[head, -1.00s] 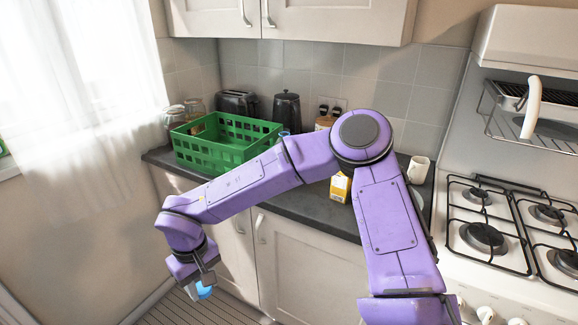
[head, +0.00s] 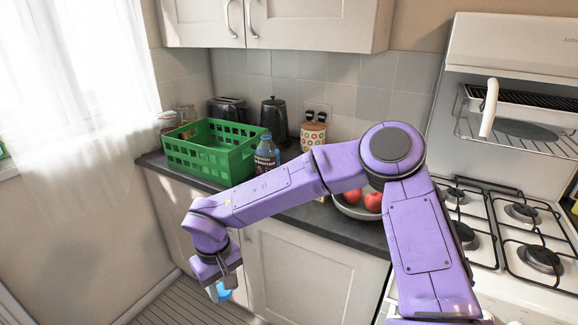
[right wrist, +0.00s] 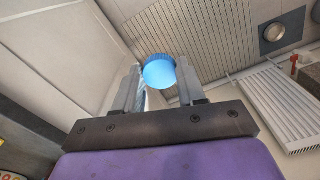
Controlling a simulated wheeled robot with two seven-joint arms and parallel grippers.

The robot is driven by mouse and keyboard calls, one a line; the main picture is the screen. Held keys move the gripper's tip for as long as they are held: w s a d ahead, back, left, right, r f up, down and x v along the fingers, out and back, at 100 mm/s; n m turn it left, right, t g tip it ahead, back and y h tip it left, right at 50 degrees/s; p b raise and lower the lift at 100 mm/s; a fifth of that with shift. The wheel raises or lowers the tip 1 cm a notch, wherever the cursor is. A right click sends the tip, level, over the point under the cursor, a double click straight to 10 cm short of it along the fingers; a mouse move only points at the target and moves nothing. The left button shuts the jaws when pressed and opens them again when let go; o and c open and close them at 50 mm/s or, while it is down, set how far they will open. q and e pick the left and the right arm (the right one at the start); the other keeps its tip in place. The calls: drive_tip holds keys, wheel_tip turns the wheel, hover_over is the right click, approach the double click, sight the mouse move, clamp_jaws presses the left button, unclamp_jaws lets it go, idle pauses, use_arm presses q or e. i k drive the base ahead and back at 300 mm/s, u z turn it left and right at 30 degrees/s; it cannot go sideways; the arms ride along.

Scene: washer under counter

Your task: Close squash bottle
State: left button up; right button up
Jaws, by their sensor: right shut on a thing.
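The squash bottle (head: 266,156) stands upright on the counter, right of the green crate. It has a dark label, and its lower part is hidden by my right arm. Its top is too small to make out clearly. My right gripper (head: 223,287) is low in front of the counter, below the worktop and well away from the bottle. It is shut on a round blue cap (head: 224,294). In the right wrist view the cap (right wrist: 160,71) sits between the fingertips. My left gripper is not in view.
The green crate (head: 205,162) stands on the dark worktop (head: 330,226). A bowl with red fruit (head: 352,209) is partly behind my arm. A patterned canister (head: 312,137), dark kettle (head: 274,121) and toaster (head: 227,109) stand at the back. The gas hob (head: 505,225) is right.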

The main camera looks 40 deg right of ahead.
sight(266, 154)
drive_tip(key=z, duration=1.2)
